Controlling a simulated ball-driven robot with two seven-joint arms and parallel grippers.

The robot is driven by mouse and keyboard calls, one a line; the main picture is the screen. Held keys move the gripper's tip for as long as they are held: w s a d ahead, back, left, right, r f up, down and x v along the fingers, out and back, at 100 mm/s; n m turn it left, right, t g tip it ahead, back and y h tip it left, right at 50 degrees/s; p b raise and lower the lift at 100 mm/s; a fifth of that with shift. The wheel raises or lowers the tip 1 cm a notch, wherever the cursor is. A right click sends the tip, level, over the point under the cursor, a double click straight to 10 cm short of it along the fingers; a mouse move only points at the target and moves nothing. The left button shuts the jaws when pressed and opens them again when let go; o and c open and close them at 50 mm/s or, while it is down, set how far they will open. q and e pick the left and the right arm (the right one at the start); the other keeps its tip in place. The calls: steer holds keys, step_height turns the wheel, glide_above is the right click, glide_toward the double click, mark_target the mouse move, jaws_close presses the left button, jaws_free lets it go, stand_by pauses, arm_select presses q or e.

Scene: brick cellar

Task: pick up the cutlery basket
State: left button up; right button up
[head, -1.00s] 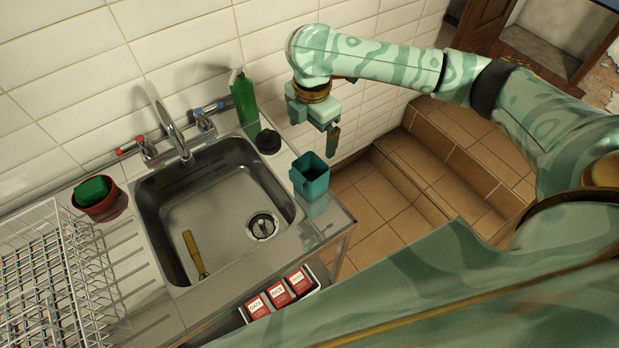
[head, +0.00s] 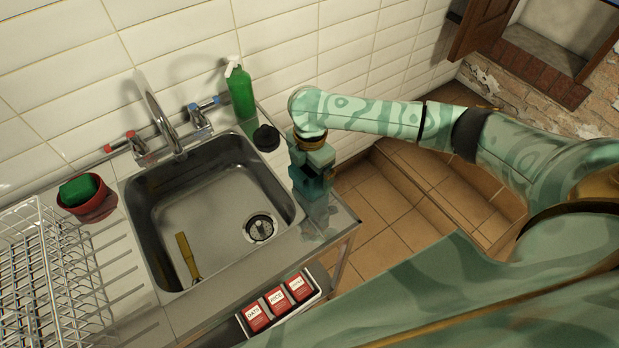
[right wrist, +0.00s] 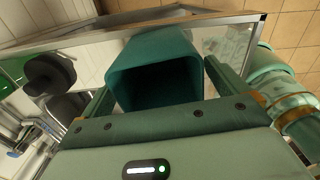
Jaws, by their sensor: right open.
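The cutlery basket is a teal, square, open-topped container on the right end of the sink unit, beside the basin. In the head view the basket (head: 316,188) is largely hidden behind my right gripper (head: 311,168), which is above and against it in the picture. In the right wrist view the basket (right wrist: 153,48) has its dark opening facing the camera and looks empty. There my right gripper (right wrist: 158,78) is open, with one finger on each side of the basket. I cannot tell whether the fingers touch it. My left gripper is not in view.
A black round stopper (head: 266,138) and a green spray bottle (head: 240,92) stand behind the basket. The sink basin (head: 205,215) holds a yellow-handled brush (head: 187,257). A red bowl with a green sponge (head: 90,205) and a wire rack (head: 45,270) are left. Red boxes (head: 277,299) sit below the front edge.

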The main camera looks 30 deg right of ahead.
steer(key=shift+f, duration=0.4)
steer(key=shift+r, duration=0.1)
steer(key=shift+c, duration=0.4)
steer(key=c, duration=1)
steer(key=shift+r, duration=0.1)
